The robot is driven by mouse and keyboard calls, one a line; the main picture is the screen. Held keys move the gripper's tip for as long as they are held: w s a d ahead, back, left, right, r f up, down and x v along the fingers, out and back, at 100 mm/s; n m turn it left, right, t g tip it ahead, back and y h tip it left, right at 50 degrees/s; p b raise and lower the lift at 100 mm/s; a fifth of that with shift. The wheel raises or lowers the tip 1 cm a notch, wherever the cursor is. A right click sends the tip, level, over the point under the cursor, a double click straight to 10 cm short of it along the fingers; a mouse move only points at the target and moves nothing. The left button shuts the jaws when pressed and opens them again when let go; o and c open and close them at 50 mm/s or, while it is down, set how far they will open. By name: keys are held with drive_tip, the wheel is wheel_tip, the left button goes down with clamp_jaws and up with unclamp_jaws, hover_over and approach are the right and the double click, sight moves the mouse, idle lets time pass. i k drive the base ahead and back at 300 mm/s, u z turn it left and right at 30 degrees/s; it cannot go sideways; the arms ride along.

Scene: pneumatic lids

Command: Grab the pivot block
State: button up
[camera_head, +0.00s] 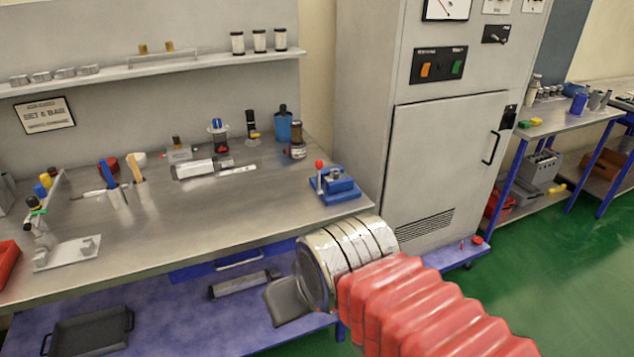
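No part is clearly marked as the pivot block, and I cannot tell for sure which one it is. One candidate is the small blue block fixture (341,189) with a grey top piece and a red-knobbed lever, at the bench's right front corner. Another is a light plate with small grey blocks (68,253) at the left front. My gripper (287,302) shows as a dark grey shape at the end of my red-sleeved arm, in front of the bench edge and apart from both. Its fingertips are not clearly seen.
The metal bench (215,225) has a clear middle and front. Behind stand bottles, a blue canister (283,124), a black-and-amber jar (297,142) and tool holders (127,192). A grey cabinet (445,160) stands close on the right. A lower shelf holds a dark tray (88,332).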

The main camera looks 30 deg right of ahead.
sight(335, 173)
drive_tip(key=u, duration=0.05)
drive_tip(key=i, duration=1)
